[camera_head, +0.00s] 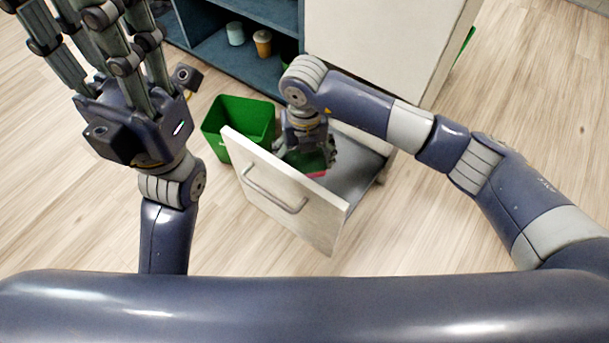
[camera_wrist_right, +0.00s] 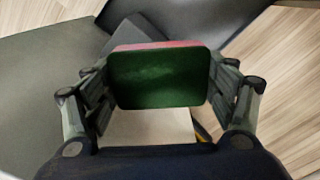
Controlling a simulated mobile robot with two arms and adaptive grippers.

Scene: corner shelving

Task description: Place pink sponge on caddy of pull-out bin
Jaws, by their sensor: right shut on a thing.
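The pink sponge (camera_wrist_right: 158,78) has a dark green face and a pink edge. My right gripper (camera_wrist_right: 160,85) is shut on it, with fingers at both sides. In the head view my right gripper (camera_head: 314,155) points down behind the front panel of the pull-out bin (camera_head: 280,188), and a pink edge of the sponge (camera_head: 317,174) shows below it. The pull-out stands open, with a grey inner surface (camera_head: 358,168). I cannot clearly pick out the caddy or tell whether the sponge touches it. My left gripper (camera_head: 75,30) is raised at the upper left, empty, its fingers apart and tips cut off.
A green bin (camera_head: 238,118) stands on the floor left of the pull-out. A dark blue shelf (camera_head: 215,55) behind holds cups (camera_head: 263,42). A white cabinet side (camera_head: 380,40) rises behind my right arm. The wooden floor is clear at left and in front.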

